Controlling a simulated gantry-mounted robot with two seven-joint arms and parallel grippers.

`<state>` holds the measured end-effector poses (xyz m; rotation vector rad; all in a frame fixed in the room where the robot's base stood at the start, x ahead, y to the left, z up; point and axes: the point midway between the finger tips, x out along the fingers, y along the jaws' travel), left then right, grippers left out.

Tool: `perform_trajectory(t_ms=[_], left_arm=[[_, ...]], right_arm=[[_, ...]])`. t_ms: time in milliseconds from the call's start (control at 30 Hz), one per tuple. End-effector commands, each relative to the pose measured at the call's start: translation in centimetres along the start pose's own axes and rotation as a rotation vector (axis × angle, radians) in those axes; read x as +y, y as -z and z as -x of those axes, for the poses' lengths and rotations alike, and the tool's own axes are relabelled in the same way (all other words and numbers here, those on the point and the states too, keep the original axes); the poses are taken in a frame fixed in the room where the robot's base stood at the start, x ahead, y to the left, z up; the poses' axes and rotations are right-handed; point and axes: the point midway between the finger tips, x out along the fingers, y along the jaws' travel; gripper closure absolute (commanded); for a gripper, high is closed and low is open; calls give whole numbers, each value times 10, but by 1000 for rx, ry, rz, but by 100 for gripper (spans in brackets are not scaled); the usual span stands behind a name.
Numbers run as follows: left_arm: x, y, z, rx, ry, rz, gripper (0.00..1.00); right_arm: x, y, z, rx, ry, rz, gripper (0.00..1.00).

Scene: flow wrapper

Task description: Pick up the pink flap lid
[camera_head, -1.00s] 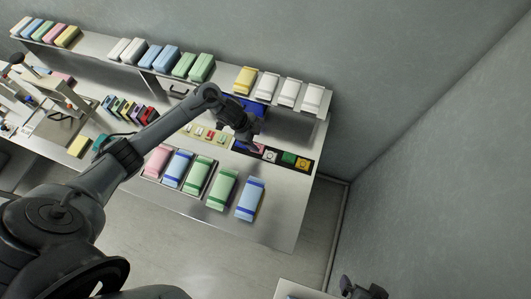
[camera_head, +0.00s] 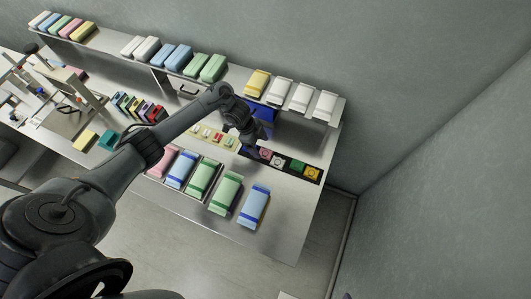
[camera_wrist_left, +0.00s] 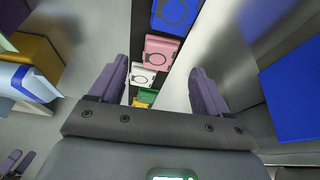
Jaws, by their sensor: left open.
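The pink flap lid (camera_head: 265,153) lies in a dark narrow tray (camera_head: 314,180), in a row with white, green and yellow lids. In the left wrist view the pink lid (camera_wrist_left: 160,52) lies between a blue lid (camera_wrist_left: 178,12) and a white lid (camera_wrist_left: 143,76). My left gripper (camera_head: 250,141) is over the tray's left end, beside the pink lid. In the left wrist view its two fingers (camera_wrist_left: 160,68) are spread apart with nothing between them, and the pink lid shows past the fingertips.
A blue bin (camera_head: 263,113) stands behind the tray, under a shelf with several packs, such as a yellow one (camera_head: 257,82). Several pouches lie in front, including a light blue one (camera_head: 253,207). The steel table (camera_head: 285,225) is bare at its front right.

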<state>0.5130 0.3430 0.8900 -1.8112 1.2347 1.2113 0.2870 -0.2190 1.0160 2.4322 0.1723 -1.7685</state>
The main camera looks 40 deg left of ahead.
Motion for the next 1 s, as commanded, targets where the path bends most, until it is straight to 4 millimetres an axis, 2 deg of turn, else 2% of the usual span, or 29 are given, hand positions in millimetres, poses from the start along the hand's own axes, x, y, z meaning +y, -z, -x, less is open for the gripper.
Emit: perform_trajectory(t_ms=[100,233,567,933,1000], left_arm=[[1,2,-18,2,-3,2,23],[1,1,-32,1,-2,2,23],[0,1,-36,0,0,0,23],[0,1,-36,0,0,0,79],[0,1,-36,0,0,0,83]], right_arm=[[-1,0,-1,0,2,-3,1],[-1,-1,-4,0,4,-6,1],[-2,-1,-4,0,6,-8,1],[-1,-1,-4,-1,4,-5,1],[-1,-2,-4,-1,2,-3,1]])
